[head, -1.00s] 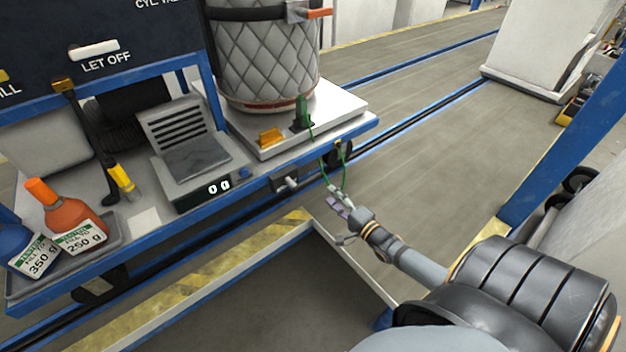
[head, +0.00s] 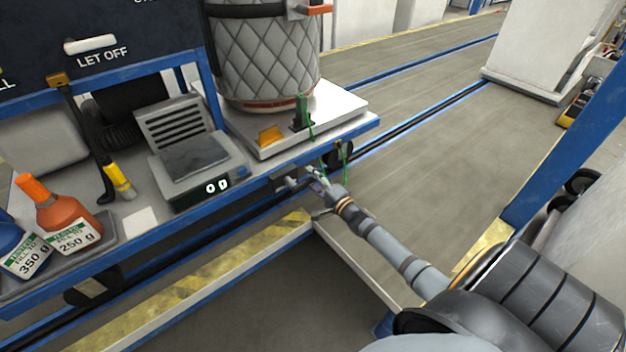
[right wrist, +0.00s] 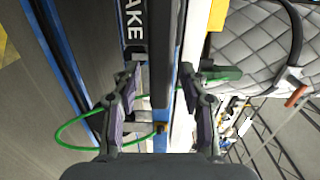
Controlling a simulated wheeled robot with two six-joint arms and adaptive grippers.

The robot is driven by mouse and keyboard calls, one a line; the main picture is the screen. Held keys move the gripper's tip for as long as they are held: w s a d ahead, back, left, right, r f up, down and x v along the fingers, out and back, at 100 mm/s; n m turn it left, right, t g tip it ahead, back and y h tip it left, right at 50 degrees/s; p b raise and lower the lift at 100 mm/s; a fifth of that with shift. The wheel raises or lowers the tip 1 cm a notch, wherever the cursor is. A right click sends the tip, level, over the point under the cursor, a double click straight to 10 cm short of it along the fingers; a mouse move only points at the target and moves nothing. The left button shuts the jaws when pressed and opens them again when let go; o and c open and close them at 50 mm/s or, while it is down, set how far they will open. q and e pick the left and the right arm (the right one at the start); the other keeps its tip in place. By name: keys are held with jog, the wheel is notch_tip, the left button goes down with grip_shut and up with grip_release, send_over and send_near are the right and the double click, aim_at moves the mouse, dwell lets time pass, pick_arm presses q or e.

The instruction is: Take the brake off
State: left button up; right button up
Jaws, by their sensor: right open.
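The brake is a small dark box (head: 284,179) with a short grey lever on the front edge of the blue-framed cart. Its label (right wrist: 133,25) shows partly, as "AKE", in the right wrist view. My right gripper (head: 312,178) is just right of the lever in the head view, with its tips close to it; whether they touch it cannot be told. In the right wrist view the gripper (right wrist: 158,85) is open, its fingers spread over the front of the cart. I see nothing gripped. My left gripper is not in view.
A thin green cable (right wrist: 62,128) loops beside the left finger in the right wrist view. The cart holds a quilted cylinder (head: 265,60), a scale (head: 200,165) and an orange bottle (head: 60,208). A yellow-striped edge (head: 215,270) lies in front.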

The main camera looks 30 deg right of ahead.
aim_at(309, 179)
grip_shut()
dwell(0.4)
jog(key=r+n+p, duration=0.1)
jog(key=n, duration=0.1)
jog(key=r+n+p, duration=0.1)
jog(key=n+p, duration=0.1)
jog(key=shift+a+r, duration=0.2)
jog(key=shift+r, duration=0.1)
jog(key=r+n+p, duration=0.1)
jog(key=n, duration=0.1)
jog(key=a+r+n+p, duration=0.1)
jog(key=n+p, duration=0.1)
jog(key=shift+s+a+r+n, duration=0.1)
jog(key=shift+a+r+n, duration=0.1)
jog(key=shift+n, duration=0.1)
jog(key=a+n+p, duration=0.1)
jog(key=n, duration=0.1)
jog(key=a+r+n+p, duration=0.1)
jog(key=n, duration=0.1)
jog(key=shift+r, duration=0.15)
jog(key=n, duration=0.1)
jog(key=a+n+p, duration=0.1)
jog(key=shift+s+a+r+n, duration=0.1)
jog(key=shift+a+r+n, duration=0.1)
jog(key=shift+n, duration=0.2)
jog(key=shift+s+a+n, duration=0.1)
jog(key=shift+a+n, duration=0.65)
jog(key=shift+n, duration=0.55)
